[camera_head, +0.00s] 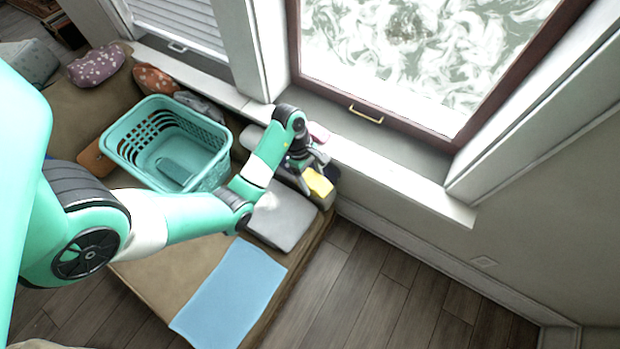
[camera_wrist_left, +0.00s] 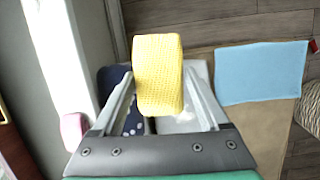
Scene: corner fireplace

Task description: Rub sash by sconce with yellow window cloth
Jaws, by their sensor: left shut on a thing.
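My left gripper (camera_head: 308,170) is shut on the yellow window cloth (camera_head: 320,187), above the right end of the bench by the windowsill. In the left wrist view the cloth (camera_wrist_left: 158,75) is a thick yellow textured pad between the two fingers. The window sash (camera_head: 372,119) has a dark red frame, a brass handle (camera_head: 366,114) and bright patterned glass. It is behind and to the right of the gripper, and the cloth is apart from it. Another window (camera_head: 180,25) with white slats is at upper left. No sconce shows. My right gripper is not in view.
A teal basket (camera_head: 158,107) stands on the brown bench (camera_head: 165,262), with a grey flat thing (camera_head: 282,218) and a light blue cloth (camera_head: 230,297). Patterned cushions (camera_head: 97,65) lie at upper left. A pink object (camera_head: 318,132) sits by the pale sill (camera_head: 400,180). Wood floor is clear at right.

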